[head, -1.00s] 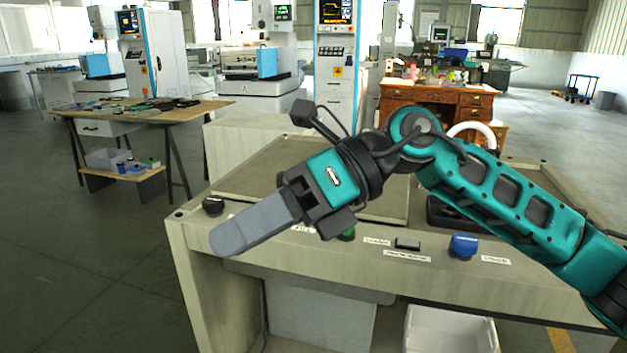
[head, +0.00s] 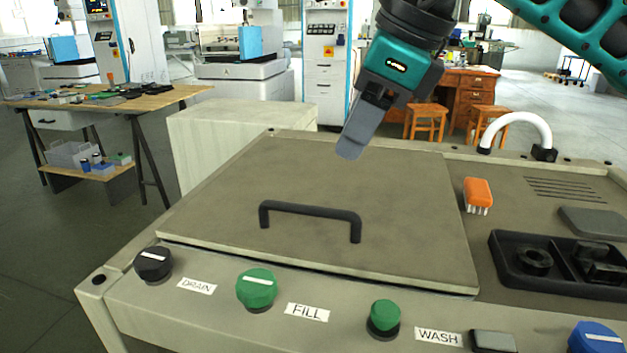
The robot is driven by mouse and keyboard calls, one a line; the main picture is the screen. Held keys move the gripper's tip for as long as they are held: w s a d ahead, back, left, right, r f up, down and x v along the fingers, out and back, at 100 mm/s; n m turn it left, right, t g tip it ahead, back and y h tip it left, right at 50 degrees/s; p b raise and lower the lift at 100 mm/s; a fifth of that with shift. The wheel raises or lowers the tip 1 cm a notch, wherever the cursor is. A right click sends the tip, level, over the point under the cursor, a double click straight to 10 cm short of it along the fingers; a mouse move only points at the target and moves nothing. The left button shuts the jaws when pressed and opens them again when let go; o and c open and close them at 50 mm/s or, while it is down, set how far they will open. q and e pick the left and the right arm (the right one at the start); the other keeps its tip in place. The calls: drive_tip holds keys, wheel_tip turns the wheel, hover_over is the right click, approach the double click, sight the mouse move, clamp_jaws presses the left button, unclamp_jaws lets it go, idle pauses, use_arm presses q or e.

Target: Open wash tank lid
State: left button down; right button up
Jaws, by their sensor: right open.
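The wash tank lid (head: 300,185) is a flat grey-brown panel lying shut on top of the bench-like tank. Its black bar handle (head: 310,211) stands near the lid's front edge. My right gripper (head: 350,150) is raised over the back of the lid, pointing down, empty and apart from the handle. Its fingers overlap in this view, so the gap between them is hidden. My left gripper is out of view.
The front panel has a black drain knob (head: 153,263), a green fill knob (head: 257,289) and a green wash button (head: 383,318). Right of the lid are an orange brush (head: 478,194), a black tray (head: 508,267) and a white curved pipe (head: 520,120).

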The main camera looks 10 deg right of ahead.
sight(315, 207)
drive_tip(key=b+x, duration=0.2)
drive_tip(key=x, duration=1)
drive_tip(key=shift+a+f, duration=0.15)
drive_tip(key=shift+f, duration=0.25)
drive_tip(key=shift+c, duration=0.4)
drive_tip(key=shift+c, duration=0.7)
clamp_jaws()
